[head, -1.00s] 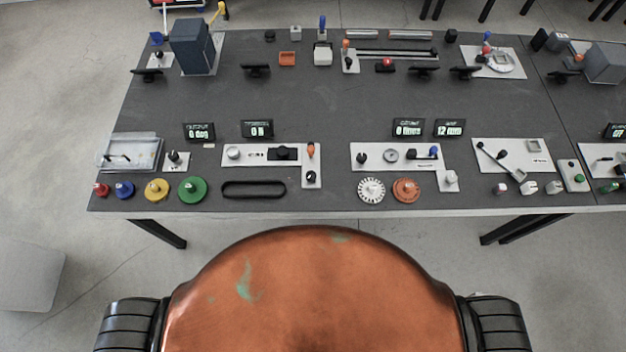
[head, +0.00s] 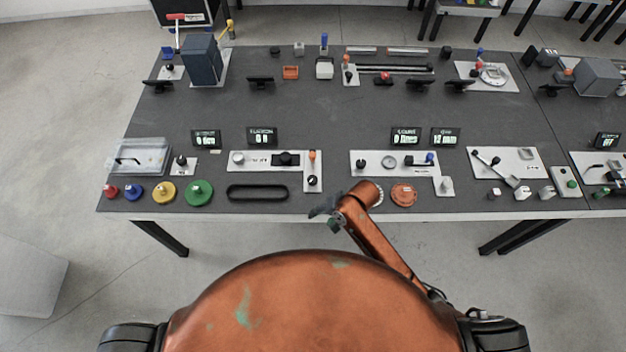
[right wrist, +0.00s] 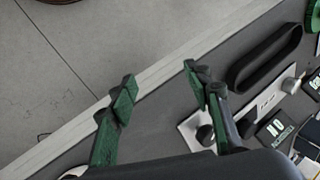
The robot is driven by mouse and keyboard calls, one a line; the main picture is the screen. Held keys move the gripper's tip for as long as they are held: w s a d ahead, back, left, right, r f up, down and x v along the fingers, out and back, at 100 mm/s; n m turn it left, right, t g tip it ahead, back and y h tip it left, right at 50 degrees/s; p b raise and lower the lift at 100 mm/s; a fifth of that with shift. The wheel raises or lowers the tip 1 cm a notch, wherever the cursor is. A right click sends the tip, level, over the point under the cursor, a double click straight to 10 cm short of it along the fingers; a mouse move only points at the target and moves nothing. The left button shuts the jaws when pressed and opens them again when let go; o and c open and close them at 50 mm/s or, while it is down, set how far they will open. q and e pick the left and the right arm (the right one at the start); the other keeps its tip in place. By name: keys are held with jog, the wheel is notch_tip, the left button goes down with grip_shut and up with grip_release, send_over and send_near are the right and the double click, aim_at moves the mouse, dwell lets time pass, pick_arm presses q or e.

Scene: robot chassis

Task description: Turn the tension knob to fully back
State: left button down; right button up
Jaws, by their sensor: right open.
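A grey panel (head: 266,162) carries a round white knob (head: 238,157), a black block (head: 287,159), an orange-tipped lever (head: 312,156) and a small black knob (head: 312,180). A display (head: 262,137) reading about 0 N stands behind it. The labels are too small to tell which knob is for tension. My right gripper (head: 324,211) is at the table's front edge, in front of the black knob and apart from it. In the right wrist view the gripper (right wrist: 160,85) is open and empty, with the panel (right wrist: 190,128) beyond its right finger. My left gripper is not in view.
A black belt loop (head: 257,193) lies left of the black knob. Coloured pulleys, including a green one (head: 199,193), line the front left. The table's middle is mostly clear.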

aim_at(313, 178)
jog(key=w+a+m, duration=0.1)
jog(key=w+a, duration=0.1)
jog(key=w+a+r+m+g+h, duration=0.1)
jog(key=w+a, duration=0.1)
jog(key=w+a+r, duration=0.1)
jog(key=w+a, duration=0.1)
jog(key=shift+w+a+m+g+h, duration=0.1)
jog(key=shift+a+m+g+h, duration=0.05)
jog(key=shift+m+g+h, duration=0.2)
jog(key=w+d+r+m+h, duration=0.1)
jog(key=w+r+m, duration=0.1)
jog(key=w, duration=0.1)
jog(key=w+d+r+m+h, duration=0.1)
jog(key=w+m, duration=0.1)
jog(key=w, duration=0.1)
jog(key=w+d+r+m+h, duration=0.1)
jog(key=w+r+m, duration=0.1)
jog(key=w, duration=0.1)
jog(key=shift+w+r, duration=0.3)
jog(key=shift+w, duration=0.05)
jog(key=shift+w+d+f, duration=0.1)
jog(key=shift+f, duration=0.05)
notch_tip(313, 178, down, 7)
jog(key=shift+f+b, duration=0.15)
jog(key=shift+b, duration=0.25)
jog(key=shift+c, duration=0.3)
